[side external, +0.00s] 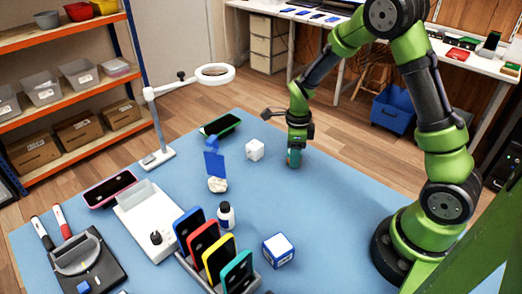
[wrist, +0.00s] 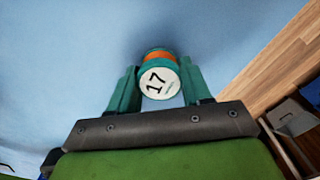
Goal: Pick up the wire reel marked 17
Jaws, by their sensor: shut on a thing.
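The wire reel marked 17 (wrist: 158,82) is a small cylinder with a teal rim, an orange band and a white end label reading 17. In the wrist view it sits between the two teal fingers of my gripper (wrist: 155,88), which is shut on it. In the side external view my gripper (side external: 294,155) points down at the far right part of the blue table. The reel is hard to make out there, mostly hidden by the fingers. I cannot tell whether the reel touches the table.
A white-and-blue box (side external: 278,250), a bottle (side external: 225,215) and a rack of coloured phones (side external: 205,245) stand nearer the front. A ring lamp (side external: 215,73) rises at the back left. The table's right part is clear.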

